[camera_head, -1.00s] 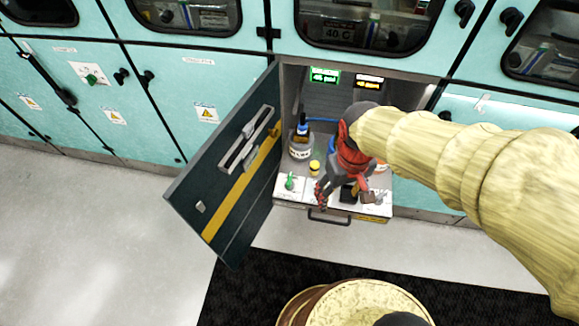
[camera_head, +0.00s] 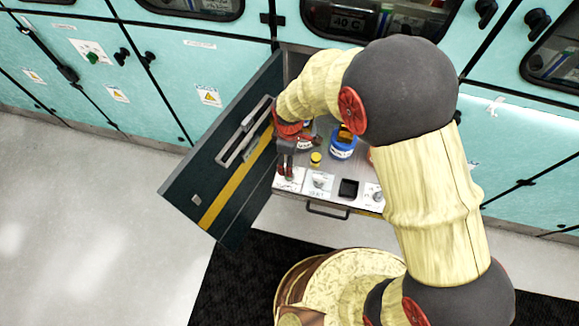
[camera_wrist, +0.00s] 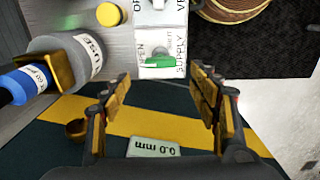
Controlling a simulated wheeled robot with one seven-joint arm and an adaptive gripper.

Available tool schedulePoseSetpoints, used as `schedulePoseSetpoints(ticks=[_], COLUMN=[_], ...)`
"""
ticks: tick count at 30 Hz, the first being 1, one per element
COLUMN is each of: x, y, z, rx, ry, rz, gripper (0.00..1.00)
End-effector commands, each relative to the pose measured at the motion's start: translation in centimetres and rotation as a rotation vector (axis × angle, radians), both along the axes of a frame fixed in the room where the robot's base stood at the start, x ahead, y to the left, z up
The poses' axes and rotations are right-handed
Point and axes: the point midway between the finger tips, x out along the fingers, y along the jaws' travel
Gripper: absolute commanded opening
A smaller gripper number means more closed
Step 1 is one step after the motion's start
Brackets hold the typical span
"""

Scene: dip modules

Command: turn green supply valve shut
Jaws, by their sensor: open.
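In the wrist view the green supply valve handle (camera_wrist: 160,60) sits on a white plate (camera_wrist: 147,42) marked OPEN, SHUT and SUPPLY. The green handle lies crosswise in that picture, near the SHUT marking. My gripper (camera_wrist: 159,76) is open and empty, with one finger to each side of the valve in the picture; I see no contact. In the head view my gripper (camera_head: 286,168) is over the left front of the drawer-like shelf (camera_head: 299,205) and hides the green handle.
A dark open door (camera_head: 222,165) with a yellow stripe stands left of the gripper. A yellow-capped jar (camera_head: 315,159), a blue container (camera_head: 343,147) and a black square (camera_head: 348,188) are to the right. A grey bottle (camera_wrist: 85,55) is close at left in the wrist view.

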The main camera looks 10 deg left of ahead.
Motion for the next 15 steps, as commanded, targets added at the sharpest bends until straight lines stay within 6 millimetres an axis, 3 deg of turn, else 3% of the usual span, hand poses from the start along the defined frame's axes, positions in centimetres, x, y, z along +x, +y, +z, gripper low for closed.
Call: schedulePoseSetpoints(ticks=[9, 15], x=[-0.1, -0.1], y=[-0.1, -0.1], z=[-5.0, -6.8], rx=[-0.002, -0.003], ry=[0.001, 0.001], rz=[-0.003, -0.003], gripper=[0.61, 0.61])
